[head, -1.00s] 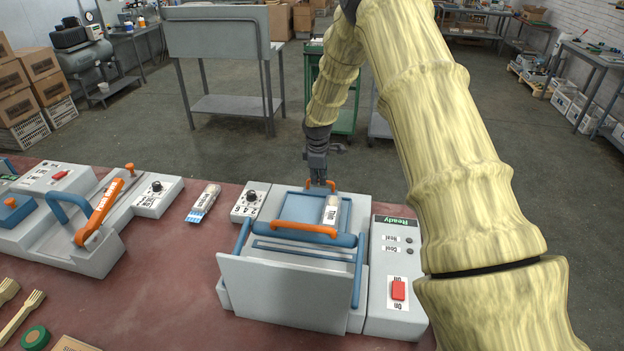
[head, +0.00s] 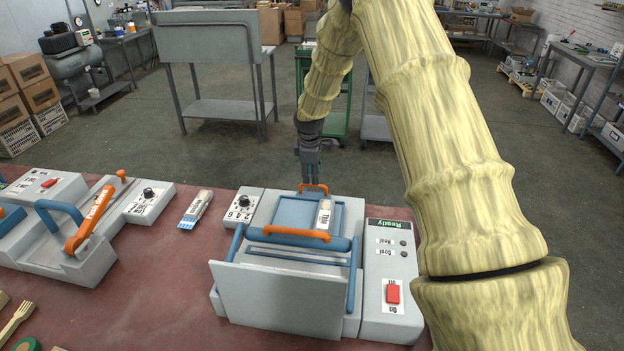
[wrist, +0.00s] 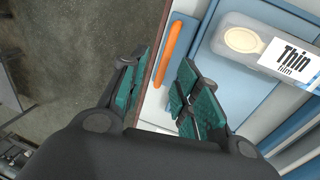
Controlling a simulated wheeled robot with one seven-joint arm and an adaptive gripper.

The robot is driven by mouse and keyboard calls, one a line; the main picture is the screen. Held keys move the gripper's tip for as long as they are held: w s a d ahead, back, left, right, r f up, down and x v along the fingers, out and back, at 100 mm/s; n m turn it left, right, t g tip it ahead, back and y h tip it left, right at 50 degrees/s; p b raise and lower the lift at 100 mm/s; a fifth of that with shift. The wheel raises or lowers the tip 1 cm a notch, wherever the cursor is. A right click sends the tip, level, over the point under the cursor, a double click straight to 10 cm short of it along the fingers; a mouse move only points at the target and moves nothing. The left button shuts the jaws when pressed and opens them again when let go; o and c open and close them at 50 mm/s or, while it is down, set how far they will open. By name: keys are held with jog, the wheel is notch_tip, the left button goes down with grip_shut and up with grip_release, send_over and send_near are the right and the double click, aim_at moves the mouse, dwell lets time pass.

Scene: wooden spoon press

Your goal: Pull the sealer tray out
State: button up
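The sealer (head: 290,292) stands on the red bench, with a raised grey front plate and a blue bar with an orange handle (head: 288,234). Its blue tray (head: 290,212) lies flat behind that bar. A clear "Thin film" pack (head: 326,214) with a spoon shape lies on the tray; the wrist view shows it too (wrist: 240,40). The tray's orange handle (head: 313,187) is at the far edge. My gripper (head: 311,178) points down at this handle. In the wrist view its teal fingers (wrist: 160,88) are apart, with the handle (wrist: 173,55) beyond them; contact is unclear.
A "Ready" control box (head: 390,275) stands right of the sealer, and a dial box (head: 239,207) at its left. Another film pack (head: 196,209) lies farther left, near a second machine with an orange lever (head: 90,218).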

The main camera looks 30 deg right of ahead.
notch_tip(320, 180, up, 8)
jog(key=s+a, duration=0.1)
jog(key=shift+r, duration=0.25)
jog(key=shift+s, duration=0.1)
dwell(0.4)
